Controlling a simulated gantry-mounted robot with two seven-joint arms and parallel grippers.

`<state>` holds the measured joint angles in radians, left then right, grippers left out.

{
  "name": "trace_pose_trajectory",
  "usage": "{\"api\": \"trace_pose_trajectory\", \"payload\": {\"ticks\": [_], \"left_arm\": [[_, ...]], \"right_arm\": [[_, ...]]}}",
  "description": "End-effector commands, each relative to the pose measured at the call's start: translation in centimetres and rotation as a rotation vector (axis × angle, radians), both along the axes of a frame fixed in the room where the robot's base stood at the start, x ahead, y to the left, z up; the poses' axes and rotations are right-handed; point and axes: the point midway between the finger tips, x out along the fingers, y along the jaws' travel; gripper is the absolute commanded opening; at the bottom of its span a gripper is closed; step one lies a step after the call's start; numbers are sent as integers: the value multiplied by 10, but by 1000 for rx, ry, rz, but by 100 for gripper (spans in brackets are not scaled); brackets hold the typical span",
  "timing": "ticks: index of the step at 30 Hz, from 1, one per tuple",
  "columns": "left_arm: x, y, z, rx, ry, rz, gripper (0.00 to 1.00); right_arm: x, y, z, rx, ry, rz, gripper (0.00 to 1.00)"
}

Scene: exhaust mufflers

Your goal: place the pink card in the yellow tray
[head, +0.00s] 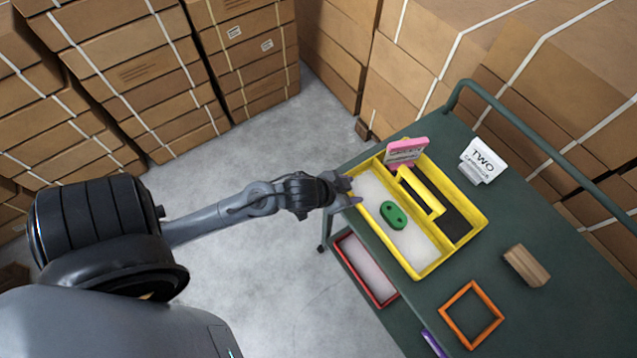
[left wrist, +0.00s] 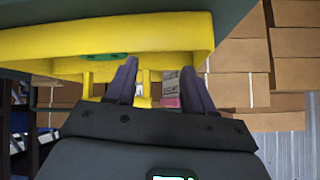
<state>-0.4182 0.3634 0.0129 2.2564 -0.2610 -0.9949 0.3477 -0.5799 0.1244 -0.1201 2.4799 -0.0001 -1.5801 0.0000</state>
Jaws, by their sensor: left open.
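The yellow tray (head: 430,267) is on the green cart top, with a pale section, a dark section and a yellow handle-like divider. The pink card (head: 407,143), with a pale printed face, stands upright at the tray's far-left corner. I cannot tell whether it rests inside or on the rim. My left gripper (head: 353,190) is open and empty at the tray's left edge, a little short of the card. In the left wrist view, the tray (left wrist: 170,32) fills the top. The card (left wrist: 171,101) shows small beyond and between the open fingers (left wrist: 160,85). My right gripper is out of view.
A green oval piece (head: 393,215) lies in the tray. A white "TWO" card (head: 483,160), a wooden block (head: 526,265) and an orange frame (head: 471,315) are on the cart top (head: 545,215). A red-rimmed tray (head: 365,270) is lower down. Stacked boxes (head: 130,70) stand behind.

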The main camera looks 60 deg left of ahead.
Motion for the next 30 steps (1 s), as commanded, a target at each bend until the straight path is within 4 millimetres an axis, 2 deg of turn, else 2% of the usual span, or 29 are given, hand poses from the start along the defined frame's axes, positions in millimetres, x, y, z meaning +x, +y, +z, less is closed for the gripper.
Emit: {"api": "trace_pose_trajectory", "payload": {"ticks": [1, 6, 9, 12, 15, 24, 30], "left_arm": [[-22, -12, -5, 0, 72, 22, 53], [-87, -39, -12, -1, 310, 48, 53], [-114, -50, -11, -17, 409, 43, 53], [-131, -58, -10, -30, 470, 35, 53], [-137, -60, -9, -34, 494, 31, 53], [-137, -60, -8, -33, 495, 30, 53], [-137, -60, 7, -33, 494, 31, 53]], "right_arm": [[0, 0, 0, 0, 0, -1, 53], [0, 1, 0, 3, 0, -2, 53], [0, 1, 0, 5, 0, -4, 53], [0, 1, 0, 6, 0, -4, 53], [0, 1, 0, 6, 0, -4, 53], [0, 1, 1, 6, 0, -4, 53], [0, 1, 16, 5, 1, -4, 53]]}}
